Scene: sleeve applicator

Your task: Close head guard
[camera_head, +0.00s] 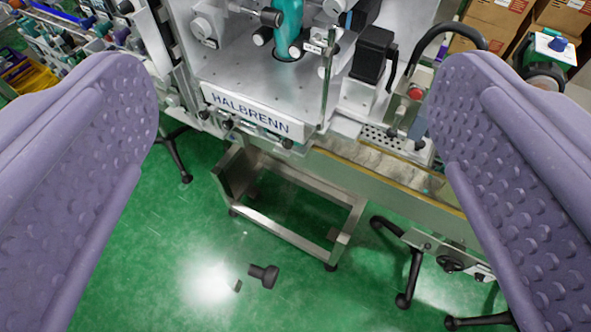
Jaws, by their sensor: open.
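The sleeve applicator machine, with a white HALBRENN nameplate (252,112) on its front edge, stands ahead at the top of the view. A thin upright edge (327,88) at the right of its work area looks like a clear panel seen nearly edge-on. It may be the head guard standing open, but I cannot tell for sure. The teal part (288,28) inside the head is exposed from the front. My gripper (295,82) has two purple, studded fingers spread wide at left and right. It is open and empty, and appears apart from the machine.
A conveyor (380,165) runs to the lower right from the machine. A steel frame (290,235) stands below. A black fitting (264,275) lies on the green floor. A red button (415,92) and cardboard boxes (495,28) are at right; a cluttered rack (75,45) is at left.

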